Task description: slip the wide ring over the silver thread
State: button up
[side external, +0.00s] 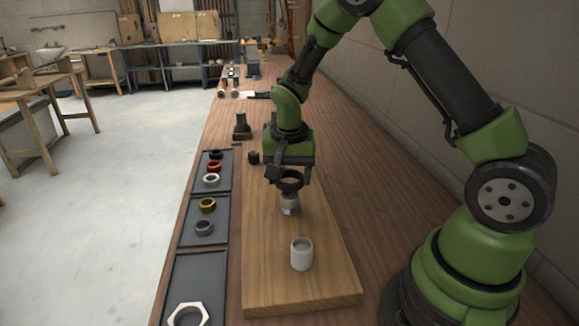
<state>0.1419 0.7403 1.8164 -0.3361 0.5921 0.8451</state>
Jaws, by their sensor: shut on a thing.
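My gripper (289,172) is shut on a wide dark ring (291,183), with the jaws pointing down. The silver thread (289,207) is a short upright metal fitting on the wooden board (325,280). The ring appears right above the top of the thread and roughly in line with it. Ring and jaws cover the top of the thread, so I cannot tell whether the ring touches it or is around its tip.
A pale cylinder (302,254) stands nearer on the board. Dark trays (222,240) at left hold a black ring (215,154), red ring (214,167), white ring (210,180), brass nut (207,204), grey nut (204,228) and large hex nut (187,313).

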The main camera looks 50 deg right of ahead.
aim_at(289, 186)
jog(key=shift+f, duration=1.7)
jog(key=o, duration=1.1)
jog(key=shift+o, duration=0.2)
jog(key=shift+r, duration=2.45)
